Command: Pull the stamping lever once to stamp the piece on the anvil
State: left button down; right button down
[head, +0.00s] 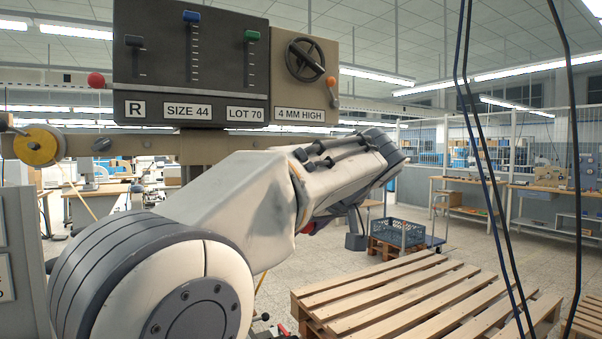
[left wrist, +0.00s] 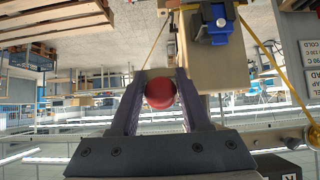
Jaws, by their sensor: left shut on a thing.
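In the left wrist view, my left gripper (left wrist: 158,76) is shut on a round red knob (left wrist: 160,93), which sits between its two dark fingers. I take this for the stamping lever's knob; its shaft is not clear. In the head view my left arm crosses in front of the stamping machine (head: 150,60) and hides most of the gripper. My right gripper is in neither view.
A yellow foil reel (head: 38,146) and another red ball (head: 96,80) are at the machine's left. A blue fitting (left wrist: 215,22) is near the gripper. Dark cables (head: 480,150) hang at the right. A wooden pallet (head: 400,295) lies at the lower right.

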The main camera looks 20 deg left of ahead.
pick_arm(q)
jog(key=shift+w+a+r+p, duration=0.1)
jog(key=shift+a+r+p, duration=0.05)
jog(key=shift+r+p, duration=0.65)
jog(key=shift+w+a+r+p, duration=0.15)
jog(key=shift+r+p, duration=0.3)
jog(key=shift+r, duration=0.55)
jog(key=r, duration=0.1)
jog(key=r+p, duration=0.1)
jog(key=a+p, duration=0.1)
jog(key=shift+w+r, duration=0.35)
jog(key=shift+r, duration=0.05)
jog(key=r+p, duration=0.1)
jog(key=a+r+p, duration=0.1)
jog(key=w+r+p, duration=0.1)
jog(key=shift+w+a, duration=0.1)
jog(key=shift+a, duration=0.15)
jog(key=shift+r+p, duration=0.2)
jog(key=shift+p, duration=0.1)
jog(key=shift+w+a, duration=0.1)
jog(key=shift+c, duration=2.4)
grip_release()
jog(key=shift+o, duration=1)
jog(key=shift+f, duration=0.15)
